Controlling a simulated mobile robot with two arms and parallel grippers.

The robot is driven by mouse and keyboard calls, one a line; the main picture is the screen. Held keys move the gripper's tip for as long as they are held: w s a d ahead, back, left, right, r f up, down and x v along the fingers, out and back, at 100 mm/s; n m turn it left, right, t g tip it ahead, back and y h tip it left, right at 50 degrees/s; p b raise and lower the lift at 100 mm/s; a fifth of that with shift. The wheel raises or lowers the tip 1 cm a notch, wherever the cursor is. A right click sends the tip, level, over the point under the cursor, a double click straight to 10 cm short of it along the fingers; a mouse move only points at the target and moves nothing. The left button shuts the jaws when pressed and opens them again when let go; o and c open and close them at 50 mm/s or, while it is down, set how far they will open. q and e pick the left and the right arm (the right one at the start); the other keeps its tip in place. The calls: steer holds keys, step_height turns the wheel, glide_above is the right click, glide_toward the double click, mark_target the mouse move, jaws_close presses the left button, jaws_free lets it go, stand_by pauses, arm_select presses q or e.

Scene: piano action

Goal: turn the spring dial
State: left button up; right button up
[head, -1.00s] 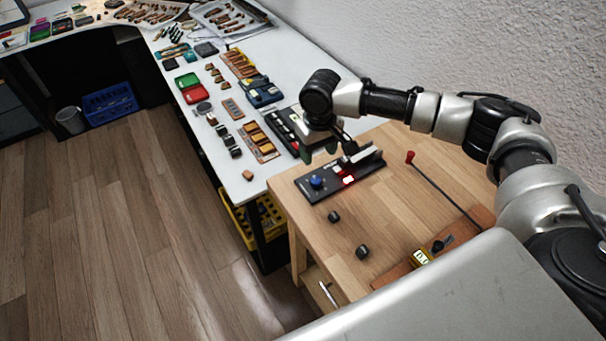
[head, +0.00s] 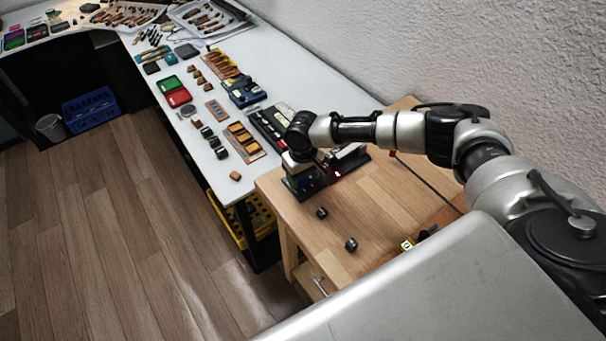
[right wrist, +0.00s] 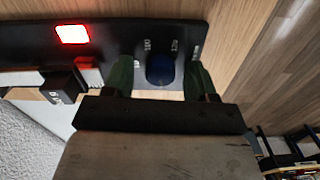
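The blue spring dial (right wrist: 160,70) sits on a black base plate (right wrist: 108,38) with small white markings. In the right wrist view my right gripper (right wrist: 160,80) has its two green fingers on either side of the dial, with a narrow gap on each side. It is open and holds nothing. In the head view the right gripper (head: 303,185) is low over the near left end of the base, and it hides the dial. My left gripper is not in view.
Two dark small parts (head: 321,213) (head: 351,244) lie on the wooden table (head: 375,210). A white bench (head: 225,180) with trays and parts stands to the left.

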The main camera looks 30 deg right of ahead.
steer(key=c, duration=0.9)
steer(key=p, duration=0.1)
steer(key=m+p, duration=0.1)
steer(key=shift+a+r+p, duration=0.1)
steer(key=shift+r+p, duration=0.2)
steer(key=shift+f+m+p, duration=0.2)
steer(key=shift+m+p, duration=0.2)
steer(key=shift+m, duration=0.4)
steer(key=o, duration=0.9)
steer(key=shift+f, duration=0.1)
steer(key=shift+o, duration=0.2)
step_height(320, 180, up, 11)
steer(key=b, duration=0.1)
steer(key=shift+b, duration=0.35)
